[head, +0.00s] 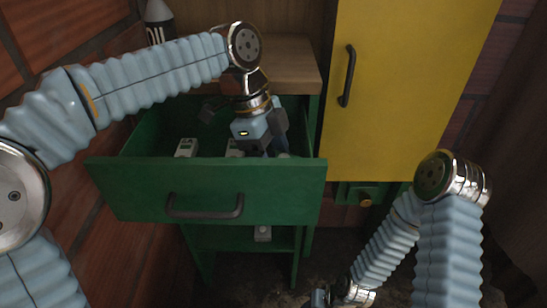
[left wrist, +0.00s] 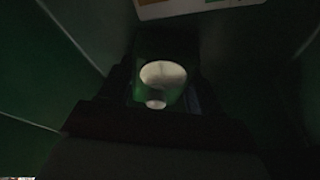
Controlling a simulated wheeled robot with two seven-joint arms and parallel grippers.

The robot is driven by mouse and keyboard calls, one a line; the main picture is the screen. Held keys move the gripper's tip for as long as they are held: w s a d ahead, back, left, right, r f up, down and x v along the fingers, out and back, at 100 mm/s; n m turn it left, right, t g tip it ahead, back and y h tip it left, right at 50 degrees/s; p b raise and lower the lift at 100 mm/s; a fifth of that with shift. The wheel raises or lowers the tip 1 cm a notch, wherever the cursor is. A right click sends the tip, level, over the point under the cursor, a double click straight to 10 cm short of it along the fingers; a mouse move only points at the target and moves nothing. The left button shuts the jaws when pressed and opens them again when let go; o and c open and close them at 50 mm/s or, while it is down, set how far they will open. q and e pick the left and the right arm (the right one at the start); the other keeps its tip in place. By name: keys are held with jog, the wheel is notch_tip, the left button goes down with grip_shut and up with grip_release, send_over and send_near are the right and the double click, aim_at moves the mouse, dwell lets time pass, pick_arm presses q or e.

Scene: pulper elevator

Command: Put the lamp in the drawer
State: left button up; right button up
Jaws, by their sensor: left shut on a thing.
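The green drawer (head: 120,185) is pulled open from a green cabinet. My left gripper (head: 262,146) is inside it, pointing down. The left wrist view is dark. It shows the gripper (left wrist: 160,100) shut on a pale, rounded thing with a green-tinted part, which appears to be the lamp (left wrist: 163,75). In the head view the lamp is mostly hidden behind the gripper and the drawer front. I cannot tell whether it touches the drawer floor. My right gripper (head: 320,298) is low at the bottom edge, small and partly cut off; its jaws are unclear.
Small white boxes (head: 186,147) stand in the drawer. The cabinet has a wooden top (head: 290,75) with a bottle (head: 158,22) at the back left. A yellow door (head: 415,80) with a dark handle stands to the right. Another small white item (head: 262,233) sits on the lower shelf.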

pick_arm(q)
jog(key=shift+f, duration=0.25)
pick_arm(e)
jog(key=shift+f, duration=0.15)
